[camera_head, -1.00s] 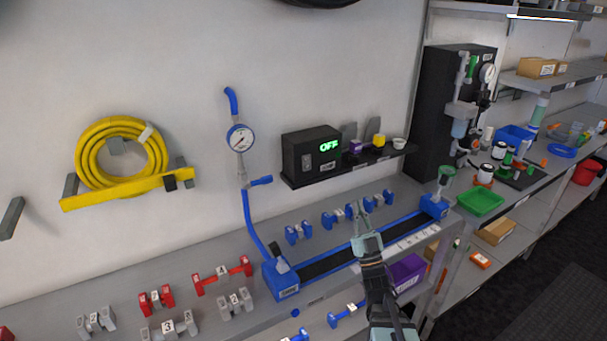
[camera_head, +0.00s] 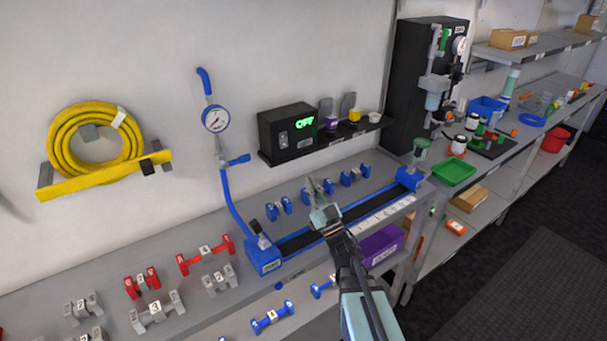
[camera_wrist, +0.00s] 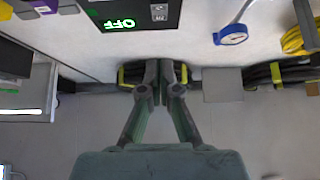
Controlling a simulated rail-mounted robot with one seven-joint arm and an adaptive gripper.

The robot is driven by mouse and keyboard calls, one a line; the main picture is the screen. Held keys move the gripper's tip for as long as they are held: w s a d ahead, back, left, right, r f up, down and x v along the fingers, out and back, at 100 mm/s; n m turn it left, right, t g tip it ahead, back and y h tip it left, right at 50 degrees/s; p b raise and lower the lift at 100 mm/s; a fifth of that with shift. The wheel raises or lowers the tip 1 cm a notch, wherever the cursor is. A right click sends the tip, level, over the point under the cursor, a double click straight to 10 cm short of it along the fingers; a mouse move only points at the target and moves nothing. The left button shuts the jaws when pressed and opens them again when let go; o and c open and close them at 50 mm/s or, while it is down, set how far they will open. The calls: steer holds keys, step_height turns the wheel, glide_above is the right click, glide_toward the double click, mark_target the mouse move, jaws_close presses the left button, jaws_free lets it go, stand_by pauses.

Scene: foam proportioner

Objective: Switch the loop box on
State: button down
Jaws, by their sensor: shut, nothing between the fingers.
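The loop box is a black box (camera_head: 287,134) on a small wall shelf in the head view. Its display (camera_head: 305,123) reads OFF in green, and a small switch panel (camera_head: 284,140) sits on its front, left of the display. In the wrist view the box shows upside down (camera_wrist: 130,14) at the top, with its switch panel (camera_wrist: 159,12). My gripper (camera_head: 318,187) is in front of and below the box, over the bench, apart from it. Its fingers (camera_wrist: 160,75) are together and empty.
The black shelf (camera_head: 330,145) also carries small cups right of the box. A gauge (camera_head: 215,119) on a blue hose stands left of it. A blue-ended bench fixture (camera_head: 264,256) and several blue fittings lie below. The wall above the box is clear.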

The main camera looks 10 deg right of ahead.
mark_target(284, 143)
steer(key=p+x, duration=0.1)
steer(key=x, duration=0.2)
steer(key=f+p+x, duration=0.1)
steer(key=p+x, duration=0.1)
steer(key=x, duration=0.2)
steer(key=w+p+x, duration=0.1)
steer(key=p+x, duration=0.1)
steer(key=x, duration=0.2)
steer(key=shift+a+f, duration=0.15)
steer(key=shift+w+a+f+p, duration=0.25)
steer(key=shift+w+p, duration=0.05)
steer(key=shift+w, duration=0.25)
steer(key=shift+f, duration=0.1)
